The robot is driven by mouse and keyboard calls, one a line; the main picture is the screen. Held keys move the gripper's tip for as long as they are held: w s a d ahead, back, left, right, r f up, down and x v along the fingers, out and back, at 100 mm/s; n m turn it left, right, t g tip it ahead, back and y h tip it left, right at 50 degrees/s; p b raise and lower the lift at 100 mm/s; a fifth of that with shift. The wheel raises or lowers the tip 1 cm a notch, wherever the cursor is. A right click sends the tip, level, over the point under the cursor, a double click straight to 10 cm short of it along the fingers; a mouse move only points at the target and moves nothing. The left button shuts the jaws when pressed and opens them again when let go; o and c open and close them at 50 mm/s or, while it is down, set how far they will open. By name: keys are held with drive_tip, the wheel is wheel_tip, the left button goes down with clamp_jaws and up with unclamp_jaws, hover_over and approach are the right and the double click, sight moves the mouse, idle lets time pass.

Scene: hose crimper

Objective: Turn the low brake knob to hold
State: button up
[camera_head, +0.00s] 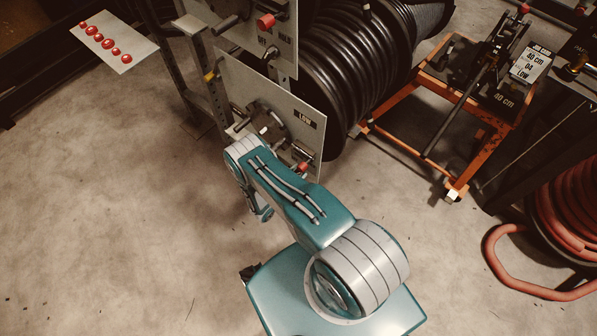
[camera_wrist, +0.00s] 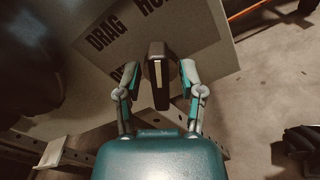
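The low brake panel (camera_head: 305,122) is a pale upright plate with a LOW label, below the upper panel in the head view. In the wrist view its plate (camera_wrist: 205,35) carries DRAG and a partly cut-off "HO" label; a further label at the left finger is mostly covered. The dark brake knob (camera_wrist: 158,85) has a pale stripe running roughly up and down in the picture. My gripper (camera_wrist: 160,72) is open, with one finger on each side of the knob and small gaps visible. In the head view, my arm hides much of the gripper and knob area.
A lever with a red tip (camera_head: 303,167) projects near the low panel's bottom edge. A large black hose reel (camera_head: 345,60) stands behind the panels. An orange frame (camera_head: 458,100) is to the right, with red hose (camera_head: 575,215) nearer. The floor at left is clear.

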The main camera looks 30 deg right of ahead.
drive_tip(key=shift+r, duration=0.1)
drive_tip(key=v, duration=1.2)
drive_tip(key=shift+w, duration=0.1)
idle(0.3)
drive_tip(key=w+r+m+g+y, duration=0.3)
drive_tip(key=r+m+g, duration=0.15)
drive_tip(key=r, duration=1.15)
drive_tip(key=w+r+m+g+y, duration=0.35)
drive_tip(key=r+m, duration=0.25)
drive_tip(key=r, duration=1.1)
drive_tip(key=s+r+m+t+y, duration=0.2)
drive_tip(key=s+r+y, duration=0.3)
drive_tip(key=s+r, duration=0.5)
drive_tip(key=s+a+r+m+t+y, duration=0.1)
drive_tip(key=s+r+m+t+y, duration=0.2)
drive_tip(key=s+r, duration=0.8)
wheel_tip(320, 180, up, 5)
drive_tip(key=shift+a+t+y, duration=0.25)
drive_tip(key=shift+t+y, duration=0.95)
drive_tip(key=shift+y, duration=0.05)
